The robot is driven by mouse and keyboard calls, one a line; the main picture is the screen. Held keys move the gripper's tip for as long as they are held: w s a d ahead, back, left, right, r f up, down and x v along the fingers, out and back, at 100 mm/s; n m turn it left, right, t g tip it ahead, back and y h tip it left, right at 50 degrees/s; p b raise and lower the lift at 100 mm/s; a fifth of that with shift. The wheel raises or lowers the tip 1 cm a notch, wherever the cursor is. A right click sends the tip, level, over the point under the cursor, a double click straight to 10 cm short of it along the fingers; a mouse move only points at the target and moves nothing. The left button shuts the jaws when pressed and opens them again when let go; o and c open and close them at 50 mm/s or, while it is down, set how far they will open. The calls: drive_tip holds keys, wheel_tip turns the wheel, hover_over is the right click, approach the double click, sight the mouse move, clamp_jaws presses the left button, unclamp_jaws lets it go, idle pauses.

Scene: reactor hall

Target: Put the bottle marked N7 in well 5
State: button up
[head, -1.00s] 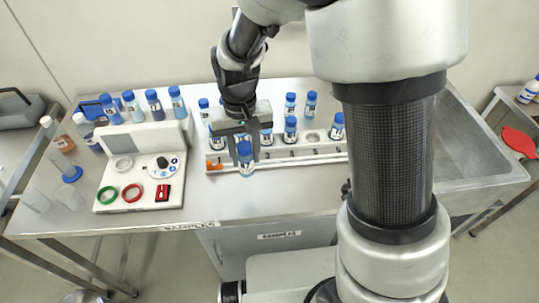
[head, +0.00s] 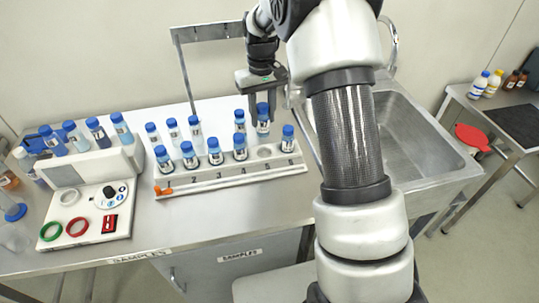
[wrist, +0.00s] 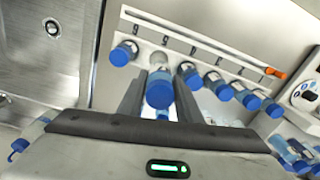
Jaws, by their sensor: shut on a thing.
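My gripper (head: 262,98) is shut on a blue-capped bottle (head: 263,124), held upright. In the head view the bottle shows just behind and above the empty well 5 (head: 265,152) of the white rack (head: 226,180); its exact height is hard to tell. Its label is too small to read. In the wrist view my gripper (wrist: 160,105) has its two dark fingers on either side of the bottle's blue cap (wrist: 159,94). The empty well (wrist: 158,61) shows just beyond that cap, between the neighbouring bottles.
Front-row bottles stand either side of the empty well, one in well 4 (head: 240,148) and one in well 6 (head: 288,138). Several bottles stand behind them. A white device (head: 90,200) is at left, a sink (head: 410,140) at right. A metal frame (head: 183,75) rises behind.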

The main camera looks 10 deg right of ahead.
wheel_tip(320, 180, down, 10)
drive_tip(key=shift+w+d+r+p, duration=0.1)
drive_tip(key=shift+w+d+p, duration=0.05)
drive_tip(key=shift+p, duration=0.2)
drive_tip(key=shift+f, duration=0.2)
drive_tip(key=o, duration=1.1)
